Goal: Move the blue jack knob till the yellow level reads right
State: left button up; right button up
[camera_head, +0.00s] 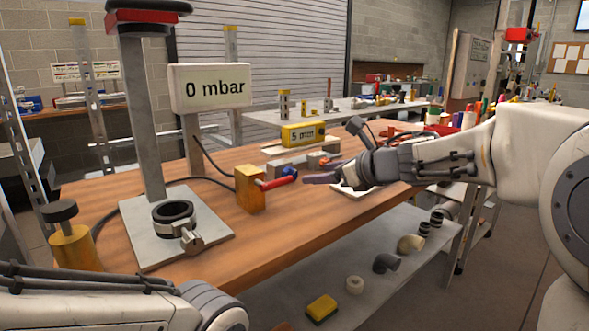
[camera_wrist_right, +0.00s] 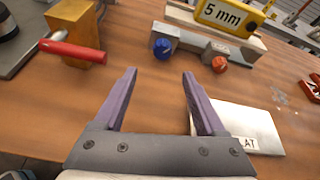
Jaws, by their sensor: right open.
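The yellow level (camera_head: 303,133), marked "5 mm", rests on a pale bar on grey blocks at the back of the wooden bench. It also shows in the right wrist view (camera_wrist_right: 232,16). The blue jack knob (camera_wrist_right: 163,48) sticks out of the grey block's front left; it also shows in the head view (camera_head: 290,171). An orange-red knob (camera_wrist_right: 219,64) sits to its right. My right gripper (camera_wrist_right: 160,72) is open and empty, its purple fingers pointing toward the blue knob but short of it. It also shows in the head view (camera_head: 318,179). My left gripper is out of view.
A brass block (camera_head: 249,190) with a red handle (camera_wrist_right: 72,50) stands left of the blue knob. A pale plate (camera_wrist_right: 250,122) lies under my right finger. A stand with a "0 mbar" display (camera_head: 212,87) is further left. Bare wood lies before the knob.

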aim_at(296, 187)
jog(key=b+x, duration=0.1)
jog(key=x, duration=1)
jog(key=shift+w+d+r, duration=0.1)
jog(key=shift+w+d, duration=0.05)
jog(key=shift+w, duration=0.05)
grip_shut()
